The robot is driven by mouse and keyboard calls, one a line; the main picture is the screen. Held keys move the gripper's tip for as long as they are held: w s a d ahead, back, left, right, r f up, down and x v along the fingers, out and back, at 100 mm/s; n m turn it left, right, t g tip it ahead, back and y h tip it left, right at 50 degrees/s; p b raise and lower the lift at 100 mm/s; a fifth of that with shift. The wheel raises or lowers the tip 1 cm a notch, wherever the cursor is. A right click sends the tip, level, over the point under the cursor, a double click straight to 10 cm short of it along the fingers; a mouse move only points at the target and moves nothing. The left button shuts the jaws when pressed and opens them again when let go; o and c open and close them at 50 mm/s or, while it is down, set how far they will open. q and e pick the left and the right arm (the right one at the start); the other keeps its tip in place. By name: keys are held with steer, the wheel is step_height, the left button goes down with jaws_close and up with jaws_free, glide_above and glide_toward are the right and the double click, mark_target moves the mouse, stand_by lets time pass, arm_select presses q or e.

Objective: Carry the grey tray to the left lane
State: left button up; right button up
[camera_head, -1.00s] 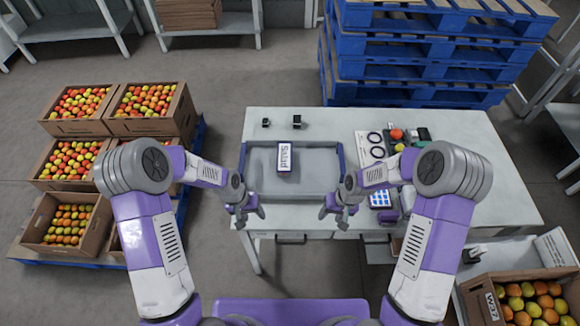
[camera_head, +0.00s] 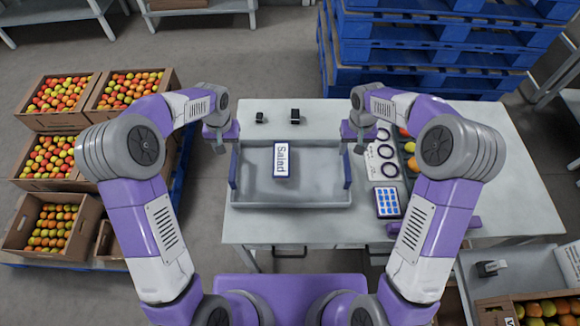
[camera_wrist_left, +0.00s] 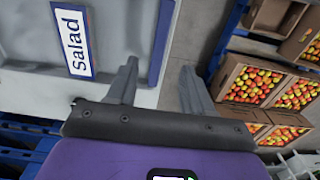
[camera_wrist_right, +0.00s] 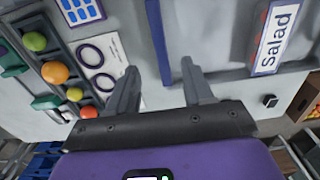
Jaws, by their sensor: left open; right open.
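The grey tray (camera_head: 318,187) lies on the worktable with a blue bar along its left and right ends. A "Salad" sign (camera_head: 281,161) is inside it; it also shows in the left wrist view (camera_wrist_left: 72,40). My left gripper (camera_head: 217,147) is open and empty at the tray's left end. The left wrist view shows the blue end bar (camera_wrist_left: 162,45) lined up between its fingers. My right gripper (camera_head: 355,143) is open and empty at the right end. The right wrist view shows that end's blue bar (camera_wrist_right: 157,38) lined up between its fingers. Contact cannot be told.
The white worktable (camera_head: 480,200) has two small black items behind the tray.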

arm_select(q)
steer(key=b, duration=0.3)
glide_above(233, 161)
step_height(233, 161, down, 4)
steer(key=shift+s+f, duration=0.1)
arm_select(e)
glide_above(347, 161)
step_height(347, 161, down, 4)
steer(key=shift+s+f, duration=0.1)
arm_select(q)
steer(key=shift+f, duration=3.75)
arm_select(e)
steer(key=shift+f, duration=3.75)
arm_select(q)
jaws_close()
arm_select(e)
jaws_close()
